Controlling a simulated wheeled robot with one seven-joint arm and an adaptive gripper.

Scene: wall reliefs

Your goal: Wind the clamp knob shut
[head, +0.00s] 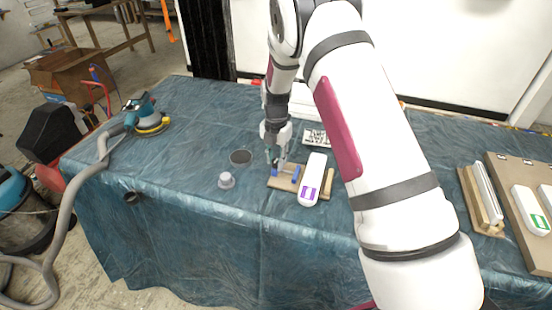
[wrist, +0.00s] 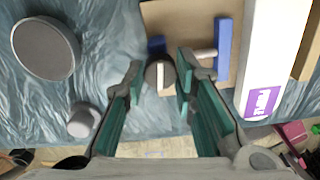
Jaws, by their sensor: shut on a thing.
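The clamp knob (wrist: 153,76) is a dark round piece with a pale bar across it, in the wrist view. My gripper (wrist: 160,74) is shut on it, with a teal finger on each side. The clamp has a blue block (wrist: 223,48) to the right of the knob and a smaller blue piece (wrist: 156,44) just behind it. A pale rod (wrist: 204,54) lies between the knob and the larger block. The clamp sits on a wooden board (wrist: 188,22). In the head view my gripper (head: 277,158) is over the board's left part, and the knob is hidden there.
A white device with a purple label (head: 312,180) lies beside the clamp on the right. A grey disc (head: 240,157) and a small pale cup-like piece (head: 226,180) lie to the left. A sander (head: 147,117) is farther left.

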